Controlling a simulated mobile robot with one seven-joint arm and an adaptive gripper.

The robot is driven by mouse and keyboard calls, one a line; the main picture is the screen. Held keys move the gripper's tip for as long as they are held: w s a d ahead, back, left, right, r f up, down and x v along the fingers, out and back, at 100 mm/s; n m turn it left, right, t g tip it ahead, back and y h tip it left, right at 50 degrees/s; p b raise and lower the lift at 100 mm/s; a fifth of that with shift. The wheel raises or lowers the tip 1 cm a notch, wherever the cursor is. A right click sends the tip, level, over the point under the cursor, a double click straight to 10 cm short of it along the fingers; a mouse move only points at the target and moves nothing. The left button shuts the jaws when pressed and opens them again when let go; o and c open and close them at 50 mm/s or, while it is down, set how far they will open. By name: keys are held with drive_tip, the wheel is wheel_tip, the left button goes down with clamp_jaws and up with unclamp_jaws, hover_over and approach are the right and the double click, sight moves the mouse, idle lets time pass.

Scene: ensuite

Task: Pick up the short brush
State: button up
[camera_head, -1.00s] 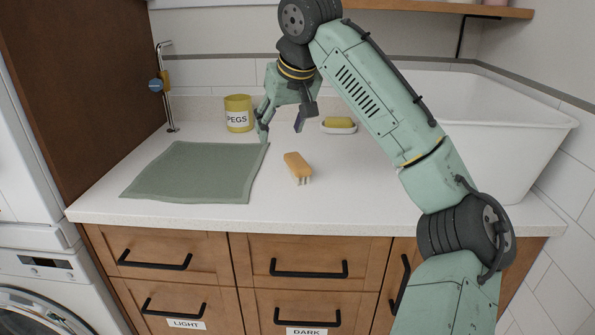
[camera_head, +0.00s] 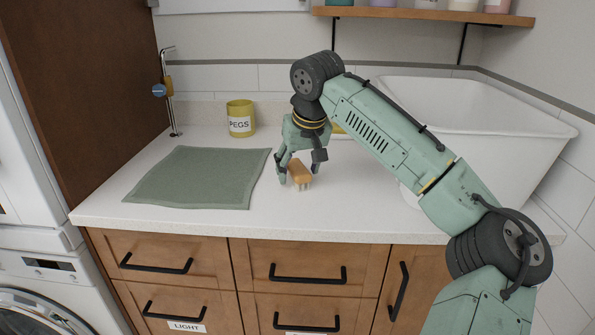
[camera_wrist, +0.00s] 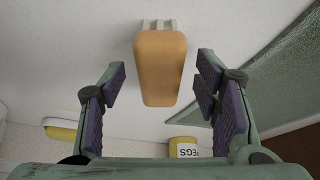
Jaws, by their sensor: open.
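The short brush (camera_head: 299,173) has an orange-tan wooden back and pale bristles. It lies on the white counter, right of the green cloth. My gripper (camera_head: 299,176) is open and low over the counter, with its fingers on either side of the brush in the head view. In the wrist view the brush (camera_wrist: 161,68) sits upper middle, between and beyond the open fingertips (camera_wrist: 160,80), with a gap on both sides. Its bristles show at the top edge. I cannot tell whether any finger touches it.
The green cloth (camera_head: 200,177) lies flat to the left. A yellow PEGS pot (camera_head: 240,119) stands behind. A soap dish with yellow soap (camera_wrist: 62,130) shows in the wrist view. A white basin (camera_head: 480,130) is at right. The front counter is clear.

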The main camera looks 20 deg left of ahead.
drive_tip(key=shift+w+a+f, duration=0.1)
drive_tip(key=shift+f, duration=0.3)
drive_tip(key=shift+c, duration=0.2)
clamp_jaws()
drive_tip(key=shift+r, duration=0.2)
drive_tip(key=shift+r, duration=0.65)
drive_tip(key=shift+a+b+v, duration=0.2)
drive_tip(key=shift+b+v, duration=0.3)
drive_tip(key=shift+v, duration=0.4)
drive_tip(key=s+b, duration=0.1)
drive_tip(key=s, duration=0.4)
drive_tip(key=s+r+b, duration=0.1)
drive_tip(key=s, duration=0.4)
drive_tip(key=s+b, duration=0.1)
drive_tip(key=s, duration=0.4)
drive_tip(key=shift+s+a+r, duration=0.25)
drive_tip(key=shift+a+r, duration=0.05)
drive_tip(key=shift+r, duration=0.05)
